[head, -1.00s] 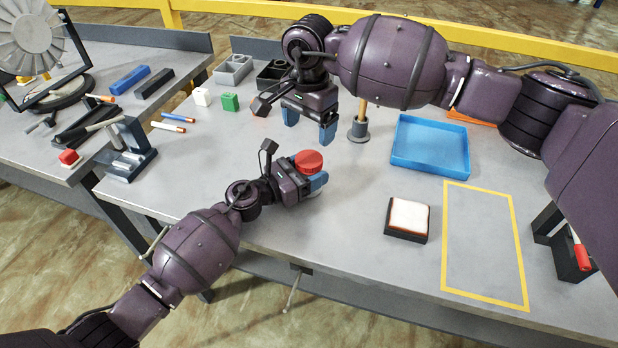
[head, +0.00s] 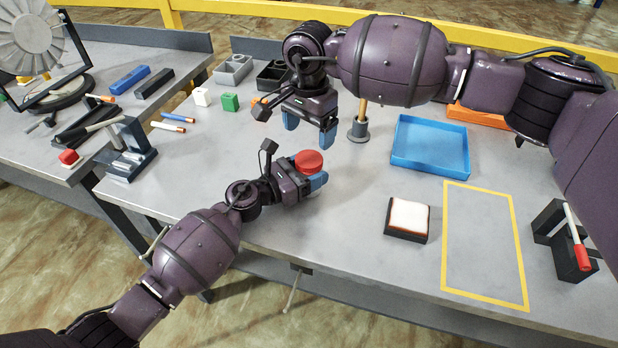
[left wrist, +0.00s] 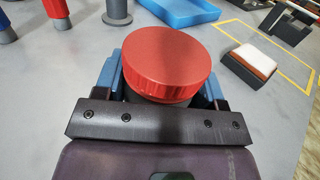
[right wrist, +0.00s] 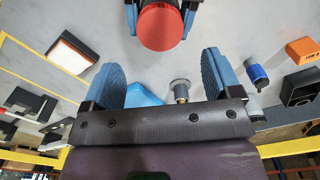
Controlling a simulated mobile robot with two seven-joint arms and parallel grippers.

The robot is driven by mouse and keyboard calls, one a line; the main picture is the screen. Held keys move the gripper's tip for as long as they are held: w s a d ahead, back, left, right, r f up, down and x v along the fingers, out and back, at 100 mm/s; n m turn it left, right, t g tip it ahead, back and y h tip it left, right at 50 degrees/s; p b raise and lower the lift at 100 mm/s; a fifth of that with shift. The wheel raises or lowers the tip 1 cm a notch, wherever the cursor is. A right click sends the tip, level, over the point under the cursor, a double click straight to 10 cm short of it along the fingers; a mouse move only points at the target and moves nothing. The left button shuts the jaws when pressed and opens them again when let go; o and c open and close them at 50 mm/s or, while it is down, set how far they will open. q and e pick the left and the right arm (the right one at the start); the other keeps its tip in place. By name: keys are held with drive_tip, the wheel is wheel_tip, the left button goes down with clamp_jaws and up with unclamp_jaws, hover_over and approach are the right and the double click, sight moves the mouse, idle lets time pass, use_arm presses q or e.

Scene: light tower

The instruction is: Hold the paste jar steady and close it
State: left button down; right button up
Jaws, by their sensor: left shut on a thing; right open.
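The paste jar has a wide red ribbed lid (head: 309,161) on top, seen from above in the head view. It fills the middle of the left wrist view (left wrist: 168,62), where a thin rim shows under the lid and the body is mostly hidden. My left gripper (head: 312,182) is shut on the jar, its blue fingers on either side below the lid. My right gripper (head: 309,132) is open and empty, pointing down behind the jar in the head view. In the right wrist view the lid (right wrist: 161,27) lies beyond the open fingers, apart from them.
A grey holder with a wooden rod (head: 359,127) and a blue tray (head: 430,146) stand right of my right gripper. A sponge-topped block (head: 407,219) and a yellow outline (head: 484,245) lie on the right of the table. White and green blocks (head: 230,102) lie at the left.

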sight(309, 158)
drive_tip(key=shift+f, duration=3.55)
drive_tip(key=c, duration=0.9)
drive_tip(key=m, duration=0.6)
drive_tip(key=shift+c, duration=0.3)
drive_tip(key=o, duration=1)
drive_tip(key=shift+r, duration=2.25)
